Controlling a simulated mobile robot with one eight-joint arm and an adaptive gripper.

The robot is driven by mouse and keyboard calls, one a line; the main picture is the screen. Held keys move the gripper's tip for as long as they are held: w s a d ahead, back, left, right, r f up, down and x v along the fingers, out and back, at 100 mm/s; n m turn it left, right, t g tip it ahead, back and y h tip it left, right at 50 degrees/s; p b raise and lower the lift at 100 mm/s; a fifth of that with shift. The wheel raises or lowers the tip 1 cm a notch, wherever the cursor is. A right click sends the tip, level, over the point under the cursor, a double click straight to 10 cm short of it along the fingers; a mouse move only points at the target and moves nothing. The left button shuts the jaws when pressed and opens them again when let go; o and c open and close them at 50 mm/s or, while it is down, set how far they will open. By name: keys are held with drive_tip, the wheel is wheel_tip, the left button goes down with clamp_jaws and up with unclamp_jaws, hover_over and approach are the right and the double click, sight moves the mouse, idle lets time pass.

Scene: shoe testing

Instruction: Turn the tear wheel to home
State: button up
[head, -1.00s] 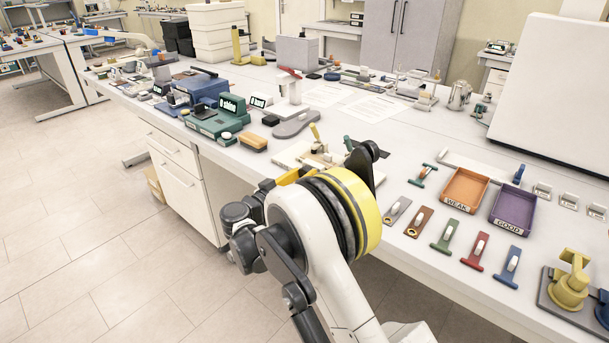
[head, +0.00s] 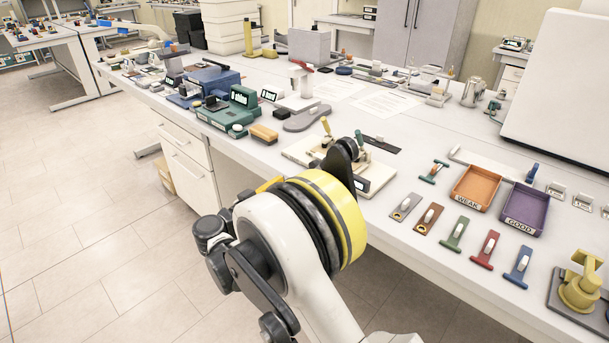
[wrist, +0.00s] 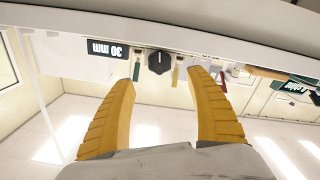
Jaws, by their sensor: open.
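A cream device (head: 378,178) with two upright levers stands at the bench's front edge in the head view, partly hidden by my arm. In the wrist view, which is upside down, a black ribbed knob (wrist: 159,62) sits on its front face, beside a display reading 30 mm (wrist: 108,50). The knob looks like the tear wheel. My gripper (wrist: 162,76) is open, its two yellow fingers pointing at the face. The knob appears between the fingertips, with no clear contact; the depth gap cannot be told. The gripper is mostly hidden in the head view.
Orange (head: 475,187) and purple (head: 525,210) trays lie right of the device. Several coloured tabbed strips, such as a green one (head: 455,233), lie along the front edge. A green machine (head: 228,110) and a grey sole (head: 306,118) stand left. Floor (head: 90,220) is open at left.

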drive_tip(key=shift+v, duration=1.1)
drive_tip(key=w+d+m, duration=0.1)
drive_tip(key=w+d, duration=0.1)
drive_tip(key=w, duration=0.1)
drive_tip(key=w+d+m, duration=0.2)
drive_tip(key=w, duration=0.1)
drive_tip(key=w+d+m, duration=0.1)
drive_tip(key=w+d, duration=0.2)
drive_tip(key=shift+d, duration=0.1)
drive_tip(key=shift+w+d, duration=0.35)
drive_tip(key=shift+w, duration=0.1)
drive_tip(key=shift+r, duration=0.1)
drive_tip(key=c, duration=1.2)
